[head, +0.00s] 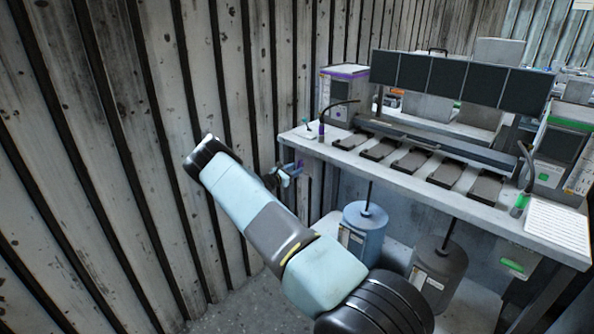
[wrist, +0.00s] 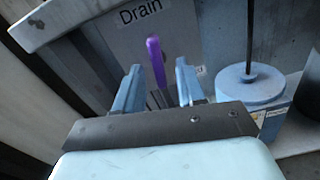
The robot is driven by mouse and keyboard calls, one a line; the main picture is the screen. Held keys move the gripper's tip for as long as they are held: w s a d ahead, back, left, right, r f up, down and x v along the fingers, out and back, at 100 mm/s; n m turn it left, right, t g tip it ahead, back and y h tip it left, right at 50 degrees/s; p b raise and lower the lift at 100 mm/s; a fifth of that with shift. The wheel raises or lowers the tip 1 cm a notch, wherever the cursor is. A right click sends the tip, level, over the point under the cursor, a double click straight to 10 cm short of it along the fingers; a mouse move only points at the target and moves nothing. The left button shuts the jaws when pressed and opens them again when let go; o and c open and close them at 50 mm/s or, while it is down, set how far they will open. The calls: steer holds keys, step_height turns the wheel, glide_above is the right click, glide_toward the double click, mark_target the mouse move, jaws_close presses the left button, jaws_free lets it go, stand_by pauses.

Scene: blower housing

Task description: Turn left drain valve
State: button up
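A purple drain valve handle (wrist: 156,62) stands upright in the wrist view, below the word "Drain" on a grey panel (wrist: 188,32). My gripper (wrist: 158,72) is open, with one blue finger on each side of the handle. Gaps show between the handle and both fingers in this view. How deep the handle sits between them I cannot tell. In the head view my gripper (head: 287,172) is at the left end of the workbench, beyond my forearm. A small purple spot (head: 300,164) shows beside it. The handle's base is partly hidden by my gripper.
The white workbench (head: 318,150) carries several dark plates and a row of dark panels. A blue canister (head: 366,236) and a dark canister (head: 442,272) stand below it. The blue canister (wrist: 250,90) is right of my gripper in the wrist view. A ribbed wall (head: 110,130) is close on the left.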

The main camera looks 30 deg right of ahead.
steer(key=v, duration=1.1)
steer(key=shift+s+a, duration=0.15)
steer(key=shift+a, duration=0.2)
steer(key=s+a+r+m+g+y, duration=0.1)
steer(key=s+r+m+g+y, duration=0.35)
steer(key=s+r, duration=0.85)
steer(key=s+r+m+g+y, duration=0.2)
steer(key=s+r+m+y, duration=0.3)
steer(key=s+r+m, duration=0.7)
steer(key=s+a+r+m+t+y, duration=0.1)
steer(key=s+a+r, duration=0.4)
steer(key=s, duration=0.5)
steer(key=s+a+r+m+t+y, duration=0.1)
steer(key=s+a+r+t+y, duration=0.2)
steer(key=s, duration=0.6)
steer(key=s+a+r+m+t+y, duration=0.1)
steer(key=s+a+r+t+y, duration=0.1)
steer(key=s+a+r, duration=0.4)
steer(key=s+r+y, duration=0.1)
steer(key=s, duration=0.3)
steer(key=shift+s+a+r, duration=0.2)
steer(key=shift+s+a, duration=0.15)
steer(key=shift+a, duration=0.05)
steer(key=shift+m+y, duration=0.25)
